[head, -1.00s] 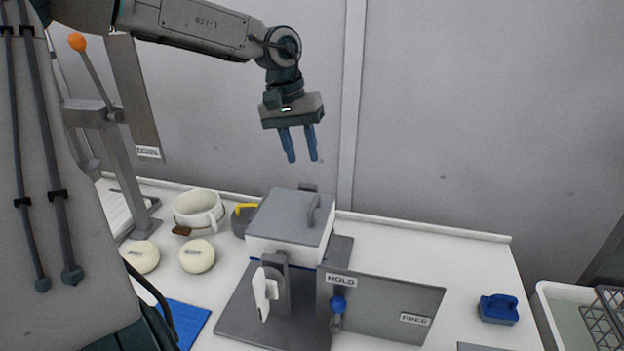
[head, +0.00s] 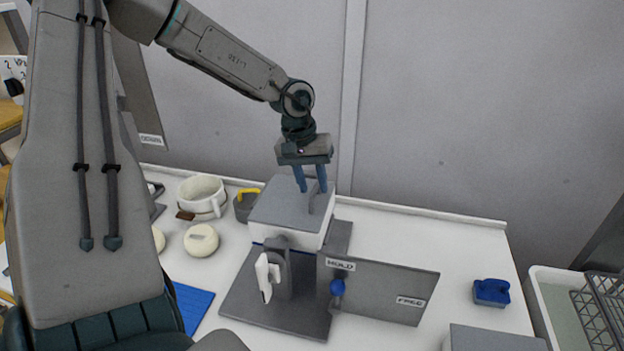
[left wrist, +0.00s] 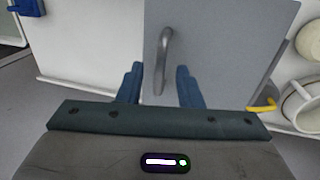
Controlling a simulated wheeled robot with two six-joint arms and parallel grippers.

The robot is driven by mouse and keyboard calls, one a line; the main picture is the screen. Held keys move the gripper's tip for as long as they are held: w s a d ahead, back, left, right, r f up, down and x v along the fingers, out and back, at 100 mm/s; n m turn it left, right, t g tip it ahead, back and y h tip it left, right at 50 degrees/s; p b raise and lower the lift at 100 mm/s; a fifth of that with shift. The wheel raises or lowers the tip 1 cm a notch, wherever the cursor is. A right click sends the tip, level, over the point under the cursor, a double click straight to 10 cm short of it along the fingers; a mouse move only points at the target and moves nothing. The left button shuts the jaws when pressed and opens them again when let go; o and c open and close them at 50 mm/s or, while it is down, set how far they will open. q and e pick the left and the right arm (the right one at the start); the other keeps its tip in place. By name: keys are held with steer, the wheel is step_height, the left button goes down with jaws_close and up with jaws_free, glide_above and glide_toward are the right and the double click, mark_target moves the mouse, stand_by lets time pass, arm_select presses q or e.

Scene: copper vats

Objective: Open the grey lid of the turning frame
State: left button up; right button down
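The turning frame (head: 290,292) stands on the white table with a white box in it. The box's grey lid (head: 279,203) is shut and has an upright grey handle (head: 318,201). My left gripper (head: 313,188) points down just above the lid, with its blue fingers apart. In the left wrist view the handle (left wrist: 162,62) lies ahead of the open fingers (left wrist: 160,84), between their lines, with nothing gripped. Its lower end shows between the fingertips. My right gripper is not in view.
A white pot (head: 203,197) and round pale pieces (head: 201,240) stand left. A blue block (head: 491,292) and a pale bin (head: 553,305) are right.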

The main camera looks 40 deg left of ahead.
arm_select(q)
steer(key=c, duration=0.7)
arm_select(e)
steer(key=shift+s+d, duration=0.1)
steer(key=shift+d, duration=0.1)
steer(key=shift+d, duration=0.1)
arm_select(q)
steer(key=shift+r, duration=0.1)
